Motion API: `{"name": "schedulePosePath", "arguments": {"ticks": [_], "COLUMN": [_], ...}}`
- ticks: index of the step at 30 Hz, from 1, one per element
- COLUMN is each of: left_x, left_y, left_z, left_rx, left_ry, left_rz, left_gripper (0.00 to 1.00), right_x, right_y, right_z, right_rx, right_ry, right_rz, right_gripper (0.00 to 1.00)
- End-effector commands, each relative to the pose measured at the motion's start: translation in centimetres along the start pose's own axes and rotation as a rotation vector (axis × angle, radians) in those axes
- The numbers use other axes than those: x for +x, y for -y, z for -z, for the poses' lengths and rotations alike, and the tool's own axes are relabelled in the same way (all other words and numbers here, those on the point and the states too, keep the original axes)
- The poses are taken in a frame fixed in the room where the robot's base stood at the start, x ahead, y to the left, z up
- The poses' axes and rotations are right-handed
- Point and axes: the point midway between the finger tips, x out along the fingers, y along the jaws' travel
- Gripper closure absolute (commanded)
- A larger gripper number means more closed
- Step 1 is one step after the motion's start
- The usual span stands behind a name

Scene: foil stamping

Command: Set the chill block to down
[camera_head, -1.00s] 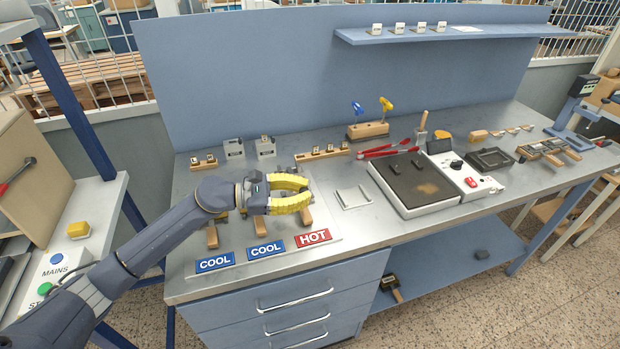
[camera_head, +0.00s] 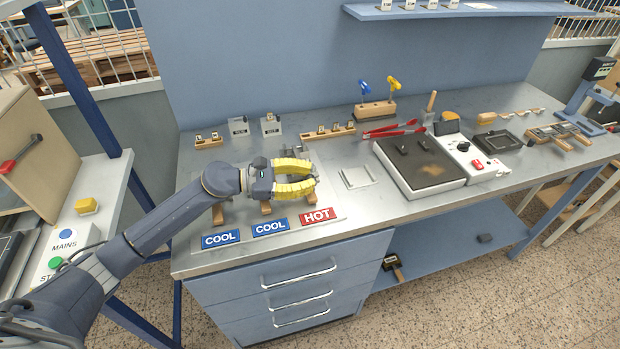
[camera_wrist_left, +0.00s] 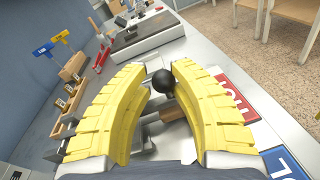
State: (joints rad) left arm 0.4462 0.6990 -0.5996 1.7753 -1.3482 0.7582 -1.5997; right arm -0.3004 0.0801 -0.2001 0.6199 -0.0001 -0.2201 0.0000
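My left gripper (camera_head: 317,177) is open over the white board (camera_head: 341,212) that carries the blue COOL (camera_head: 221,239), second COOL (camera_head: 270,227) and red HOT (camera_head: 318,215) labels. In the left wrist view, a black ball knob (camera_wrist_left: 163,82) shows in the gap between the yellow fingertips (camera_wrist_left: 161,66); contact cannot be told. A wooden piece and grey metal lie below the knob, partly hidden by the fingers. Wooden handles (camera_head: 265,208) stick out under the gripper in the head view. I cannot tell for sure which part is the chill block. My right gripper is not in view.
A hot plate unit (camera_head: 430,188) stands to the right, with a pale square frame (camera_head: 357,178) between. Wooden type racks (camera_head: 328,131), red tongs (camera_head: 393,130) and a tool stand (camera_head: 375,110) lie behind. The bench's front edge is close below the labels.

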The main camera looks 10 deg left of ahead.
Motion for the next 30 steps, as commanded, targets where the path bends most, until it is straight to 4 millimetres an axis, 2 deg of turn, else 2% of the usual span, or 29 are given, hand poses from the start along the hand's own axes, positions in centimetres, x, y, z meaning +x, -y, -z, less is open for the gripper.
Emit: {"name": "schedulePosePath", "arguments": {"ticks": [1, 6, 17, 20, 30], "left_x": [0.1, 0.2, -0.3, -1.4, -7.3], "left_y": [0.1, 0.3, 0.4, 0.4, 0.3], "left_z": [0.0, -0.1, 0.0, 0.0, 0.0], "left_rx": [-0.001, -0.003, -0.005, -0.006, -0.005], "left_ry": [0.001, 0.003, 0.004, 0.002, 0.001], "left_rz": [0.002, 0.006, 0.008, 0.008, 0.007], "left_gripper": [0.74, 0.54, 0.54, 0.54, 0.54], "right_x": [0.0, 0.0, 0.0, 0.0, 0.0], "right_y": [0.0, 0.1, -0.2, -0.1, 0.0], "right_z": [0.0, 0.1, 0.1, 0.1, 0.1], "right_rx": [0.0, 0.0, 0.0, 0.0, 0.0], "right_ry": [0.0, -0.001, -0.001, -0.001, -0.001], "right_rz": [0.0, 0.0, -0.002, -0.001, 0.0], "right_gripper": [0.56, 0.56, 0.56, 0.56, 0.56]}}
